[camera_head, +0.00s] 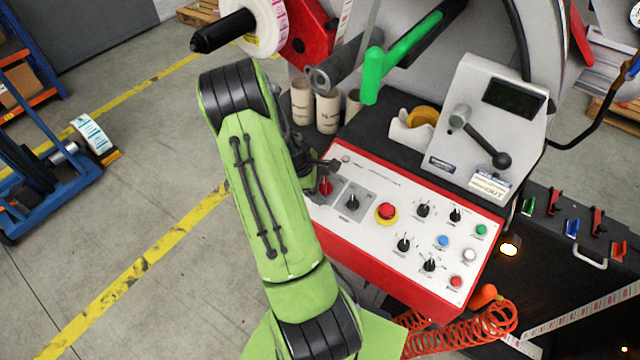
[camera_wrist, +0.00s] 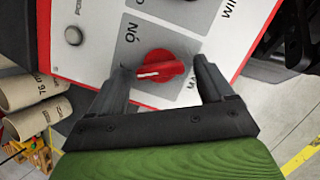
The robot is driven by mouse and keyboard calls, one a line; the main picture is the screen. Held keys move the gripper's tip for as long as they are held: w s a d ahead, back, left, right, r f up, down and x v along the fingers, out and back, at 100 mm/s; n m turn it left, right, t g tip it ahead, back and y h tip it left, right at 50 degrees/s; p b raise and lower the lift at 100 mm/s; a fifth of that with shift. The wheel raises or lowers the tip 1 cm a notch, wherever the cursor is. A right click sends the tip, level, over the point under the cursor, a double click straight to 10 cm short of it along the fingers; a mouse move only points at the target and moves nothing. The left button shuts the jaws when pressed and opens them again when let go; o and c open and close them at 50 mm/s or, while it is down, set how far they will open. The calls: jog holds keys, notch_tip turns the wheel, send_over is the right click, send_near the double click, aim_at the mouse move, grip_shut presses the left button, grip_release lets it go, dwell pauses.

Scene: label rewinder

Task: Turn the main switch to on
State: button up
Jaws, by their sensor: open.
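The main switch is a red rotary knob (camera_wrist: 165,67) on a grey plate. It also shows in the head view (camera_head: 326,187) at the left end of the control panel, partly behind my gripper. In the wrist view a white line on the knob points left, and the letters ON are printed just above and left of the knob. My gripper (camera_wrist: 162,66) is open, with one finger on each side of the knob; I cannot tell whether either finger touches it. In the head view my gripper (camera_head: 322,170) is at the panel's left end.
The white and red control panel (camera_head: 372,182) carries several black knobs, coloured buttons and a red emergency stop (camera_head: 386,211). Cardboard cores (camera_head: 327,112) stand just behind it. A lever box (camera_head: 487,120) is at the back right. Open floor lies left.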

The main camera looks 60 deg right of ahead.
jog(key=shift+c, duration=0.2)
jog(key=c, duration=1)
jog(key=m, duration=0.2)
jog(key=m+y, duration=0.1)
jog(key=m, duration=0.1)
jog(key=m+b, duration=0.1)
jog(key=m, duration=0.1)
jog(key=shift+d+r+m+y, duration=0.1)
jog(key=shift+d+m+y, duration=0.2)
jog(key=shift+m, duration=0.1)
jog(key=m+y+b, duration=0.1)
jog(key=m, duration=0.3)
jog(key=shift+s+d+m+b, duration=0.1)
jog(key=shift+m+b, duration=0.2)
jog(key=shift+m, duration=0.1)
jog(key=shift+r+m, duration=0.1)
jog(key=shift+m, duration=0.2)
jog(key=o, duration=1)
